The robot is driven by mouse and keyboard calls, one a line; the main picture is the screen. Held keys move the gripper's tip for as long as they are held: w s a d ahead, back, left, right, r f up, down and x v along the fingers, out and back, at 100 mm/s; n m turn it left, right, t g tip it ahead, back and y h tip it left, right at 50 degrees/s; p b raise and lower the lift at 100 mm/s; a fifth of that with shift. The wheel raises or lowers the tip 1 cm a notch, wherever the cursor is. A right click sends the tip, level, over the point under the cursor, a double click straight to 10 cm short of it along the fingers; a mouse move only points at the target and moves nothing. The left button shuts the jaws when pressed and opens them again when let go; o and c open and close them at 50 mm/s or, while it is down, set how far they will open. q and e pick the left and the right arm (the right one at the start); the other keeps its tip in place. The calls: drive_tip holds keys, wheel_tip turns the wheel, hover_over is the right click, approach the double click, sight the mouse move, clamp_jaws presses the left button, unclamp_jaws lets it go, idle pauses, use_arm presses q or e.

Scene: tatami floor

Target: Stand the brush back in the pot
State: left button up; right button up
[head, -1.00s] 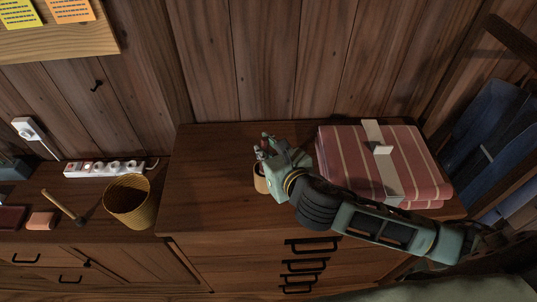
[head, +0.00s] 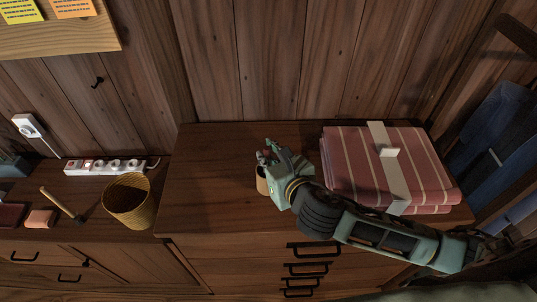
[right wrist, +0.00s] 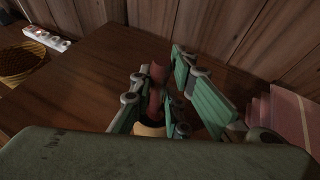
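The pot (head: 262,182) is a small tan cup on the top of the wooden drawer chest. It also shows in the right wrist view (right wrist: 150,130), partly hidden by my fingers. The brush shows as a dark red piece (right wrist: 157,74) rising above the pot between my fingers; its lower end is hidden. My right gripper (head: 268,155) is at the pot. Its fingers stand on either side of the brush, and a narrow gap shows on the right in the wrist view, so it looks part open. My left gripper is not in view.
A striped red folded cloth stack (head: 385,165) with a pale band lies right of my right gripper. A wicker basket (head: 128,203), a white power strip (head: 105,166) and a wooden-handled tool (head: 60,203) are on the lower surface at left. The chest top left of the pot is clear.

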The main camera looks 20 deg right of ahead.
drive_tip(key=o, duration=0.3)
drive_tip(key=shift+r, duration=0.25)
drive_tip(key=v, duration=0.4)
drive_tip(key=b+v, duration=0.1)
drive_tip(key=v, duration=0.1)
drive_tip(key=shift+s+r, duration=0.1)
drive_tip(key=shift+r, duration=0.25)
use_arm(q)
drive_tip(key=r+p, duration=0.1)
drive_tip(key=p, duration=0.1)
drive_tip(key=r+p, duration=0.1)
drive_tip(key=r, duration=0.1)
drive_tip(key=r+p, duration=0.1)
drive_tip(key=p, duration=0.1)
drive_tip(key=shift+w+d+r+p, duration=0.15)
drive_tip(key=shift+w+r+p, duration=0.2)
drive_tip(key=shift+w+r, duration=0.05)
use_arm(e)
drive_tip(key=v, duration=0.5)
drive_tip(key=shift+s+d+r, duration=0.15)
drive_tip(key=shift+s+r, duration=0.15)
